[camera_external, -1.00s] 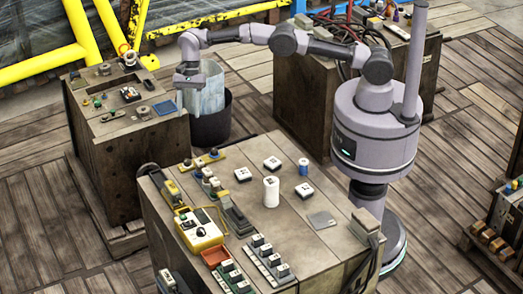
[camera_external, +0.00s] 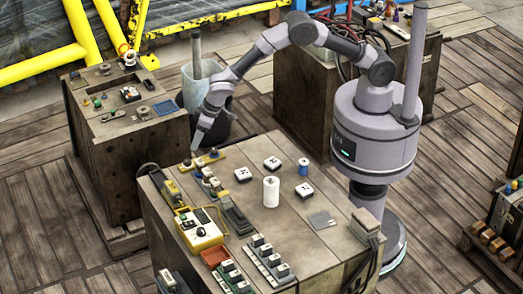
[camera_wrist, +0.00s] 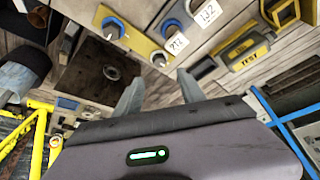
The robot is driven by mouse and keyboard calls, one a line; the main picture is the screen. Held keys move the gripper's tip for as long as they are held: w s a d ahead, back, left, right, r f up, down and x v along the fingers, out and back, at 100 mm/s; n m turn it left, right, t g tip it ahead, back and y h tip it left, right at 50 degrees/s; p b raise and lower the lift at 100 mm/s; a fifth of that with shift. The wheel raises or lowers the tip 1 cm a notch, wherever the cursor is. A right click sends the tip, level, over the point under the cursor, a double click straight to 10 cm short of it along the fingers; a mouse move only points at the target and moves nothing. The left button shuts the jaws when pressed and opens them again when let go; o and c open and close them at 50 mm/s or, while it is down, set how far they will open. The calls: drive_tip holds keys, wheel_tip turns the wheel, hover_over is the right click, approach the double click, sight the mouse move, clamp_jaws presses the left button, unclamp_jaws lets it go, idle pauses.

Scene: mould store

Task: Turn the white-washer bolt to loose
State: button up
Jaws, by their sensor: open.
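My gripper (camera_external: 195,148) points down over the back left edge of the near bench, above the yellow plate (camera_external: 201,161). In the wrist view its two fingers (camera_wrist: 160,92) are apart with nothing between them. A blue knob (camera_wrist: 171,28) stands beside the plate, near white labels.
A yellow-framed block marked TEST (camera_wrist: 247,50) lies right of the fingers. A white cylinder (camera_external: 271,191) and several small black-and-white blocks stand mid-bench. A yellow box (camera_external: 201,230) is at the front left. A dark bin (camera_external: 216,122) stands on the floor behind.

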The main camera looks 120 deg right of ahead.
sight(187, 160)
drive_tip(key=b+x, duration=0.2)
drive_tip(key=x, duration=0.7)
drive_tip(key=shift+d+f, duration=0.15)
drive_tip(key=shift+f, duration=0.25)
clamp_jaws()
